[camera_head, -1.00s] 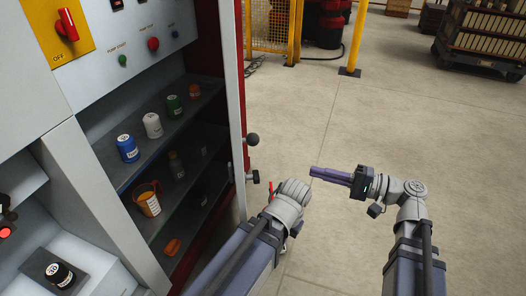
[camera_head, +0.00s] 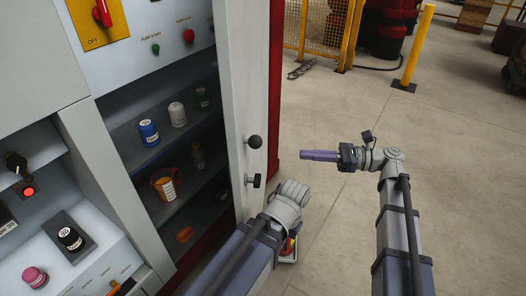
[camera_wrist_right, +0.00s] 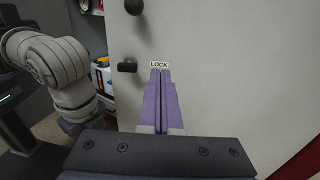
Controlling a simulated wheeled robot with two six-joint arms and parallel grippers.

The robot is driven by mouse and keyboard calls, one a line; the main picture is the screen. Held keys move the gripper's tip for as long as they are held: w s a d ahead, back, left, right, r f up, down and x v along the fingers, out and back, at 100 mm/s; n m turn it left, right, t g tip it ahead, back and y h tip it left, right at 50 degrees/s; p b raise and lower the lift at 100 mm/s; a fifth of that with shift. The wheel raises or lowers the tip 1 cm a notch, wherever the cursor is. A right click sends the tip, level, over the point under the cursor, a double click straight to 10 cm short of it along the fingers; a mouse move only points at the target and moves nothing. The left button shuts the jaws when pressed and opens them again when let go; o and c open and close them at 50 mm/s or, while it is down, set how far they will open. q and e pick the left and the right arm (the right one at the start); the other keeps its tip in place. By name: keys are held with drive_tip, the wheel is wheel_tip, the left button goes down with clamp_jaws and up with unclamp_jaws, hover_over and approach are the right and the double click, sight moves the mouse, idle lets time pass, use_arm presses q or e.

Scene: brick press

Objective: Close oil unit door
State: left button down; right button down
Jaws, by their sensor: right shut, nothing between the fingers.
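The grey oil unit door (camera_head: 245,70) stands partly open and covers the right side of the shelves. It has a round black knob (camera_head: 254,142) and a small black latch handle (camera_head: 254,181) below it. My right gripper (camera_head: 302,155) is shut and empty, to the right of the door in the head view.
The cabinet shelves hold a blue can (camera_head: 149,132), a white can (camera_head: 177,114), an orange jug (camera_head: 165,184) and other containers. A control panel with a red switch (camera_head: 102,14) is above.

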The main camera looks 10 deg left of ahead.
sight(248, 151)
drive_tip(key=a, duration=0.4)
drive_tip(key=s+a, duration=0.1)
drive_tip(key=a, duration=0.9)
drive_tip(key=shift+s, duration=0.4)
